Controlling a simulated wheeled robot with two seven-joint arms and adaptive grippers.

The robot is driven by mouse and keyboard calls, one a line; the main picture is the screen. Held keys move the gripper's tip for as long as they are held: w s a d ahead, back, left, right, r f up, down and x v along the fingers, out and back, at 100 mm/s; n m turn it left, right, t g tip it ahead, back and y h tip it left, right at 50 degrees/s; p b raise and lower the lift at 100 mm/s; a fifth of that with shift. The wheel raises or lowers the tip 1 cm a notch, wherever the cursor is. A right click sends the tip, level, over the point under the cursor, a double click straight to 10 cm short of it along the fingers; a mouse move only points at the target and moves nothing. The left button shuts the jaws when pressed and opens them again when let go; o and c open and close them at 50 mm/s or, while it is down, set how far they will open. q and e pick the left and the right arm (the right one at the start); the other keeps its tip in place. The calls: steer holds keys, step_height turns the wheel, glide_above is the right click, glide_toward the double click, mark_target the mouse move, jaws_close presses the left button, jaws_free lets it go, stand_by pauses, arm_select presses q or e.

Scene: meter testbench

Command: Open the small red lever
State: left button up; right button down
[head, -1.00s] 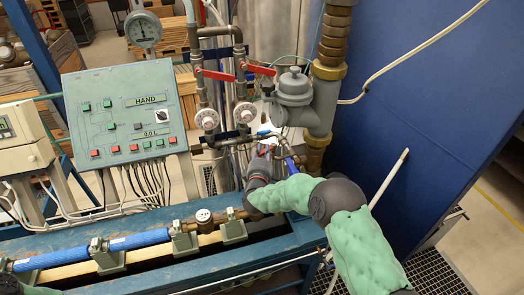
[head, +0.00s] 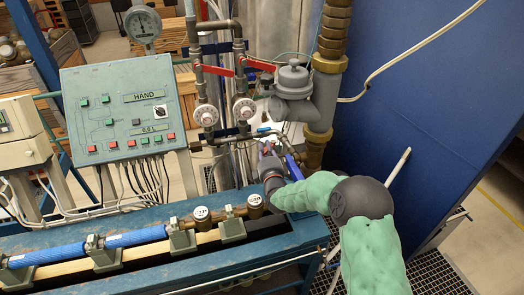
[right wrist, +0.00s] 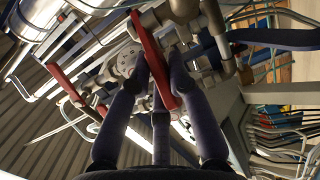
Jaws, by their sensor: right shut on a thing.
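My right gripper (head: 266,150) is among the low pipework behind the blue bench, right of the control panel. In the right wrist view its dark fingers (right wrist: 158,88) are closed around a red lever (right wrist: 146,50), which runs lengthwise between them. A second red lever (right wrist: 68,86) shows farther off at the left of the right wrist view. In the head view, two larger red levers (head: 217,72) (head: 258,65) sit higher on the upright pipes, clear of the gripper. My left gripper is not in view.
A blue lever (head: 294,167) is close beside my right gripper. White round dials (head: 244,109) and a thick grey pipe (head: 322,100) stand behind it. The control panel (head: 126,110) is left, the blue wall (head: 420,100) right. The bench (head: 170,258) carries a blue pipe.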

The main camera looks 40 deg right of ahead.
steer(key=c, duration=1.1)
jaws_free()
steer(key=shift+c, duration=0.2)
steer(key=v, duration=1.2)
steer(key=shift+c, duration=0.3)
